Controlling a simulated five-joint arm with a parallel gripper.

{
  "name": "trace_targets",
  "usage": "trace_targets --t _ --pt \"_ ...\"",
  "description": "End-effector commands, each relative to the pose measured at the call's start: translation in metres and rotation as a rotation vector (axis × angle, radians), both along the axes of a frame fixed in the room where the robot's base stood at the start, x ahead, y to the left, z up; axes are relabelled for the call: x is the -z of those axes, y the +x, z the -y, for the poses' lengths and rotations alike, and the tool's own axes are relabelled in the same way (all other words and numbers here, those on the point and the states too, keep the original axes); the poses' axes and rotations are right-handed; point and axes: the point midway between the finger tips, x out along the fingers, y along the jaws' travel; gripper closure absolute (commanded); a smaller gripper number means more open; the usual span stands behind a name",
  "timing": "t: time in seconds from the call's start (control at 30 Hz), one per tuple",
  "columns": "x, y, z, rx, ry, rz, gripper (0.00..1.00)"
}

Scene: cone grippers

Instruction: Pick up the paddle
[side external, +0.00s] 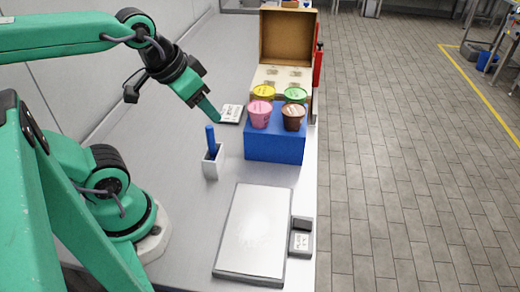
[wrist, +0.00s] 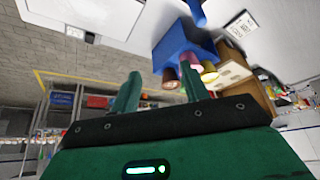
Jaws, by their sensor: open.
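The paddle (side external: 211,139) is blue and stands upright in a small white holder (side external: 213,162) on the table; its lower part is hidden inside the holder. In the wrist view, a blue piece at the top edge (wrist: 198,12) looks like the paddle. My gripper (side external: 208,106) is above and slightly behind the paddle, apart from it. Its two green fingers (wrist: 160,90) are spread with nothing between them that they touch.
A blue block (side external: 275,147) holds pink, brown, yellow and green tubs, right of the paddle. An open cardboard box (side external: 287,40) stands behind it. A flat silver-white plate (side external: 255,230) lies in front, beside a small grey device (side external: 301,242). A labelled card (side external: 231,114) lies behind the holder.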

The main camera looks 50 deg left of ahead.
Motion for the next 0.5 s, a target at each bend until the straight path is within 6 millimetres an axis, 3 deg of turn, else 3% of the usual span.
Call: trace_targets --t 0.27,0.5 --pt "0.005 0.005 -0.006 -0.005 0.01 -0.039 0.55" --pt "0.021 0.018 -0.023 -0.013 0.028 -0.158 0.55"
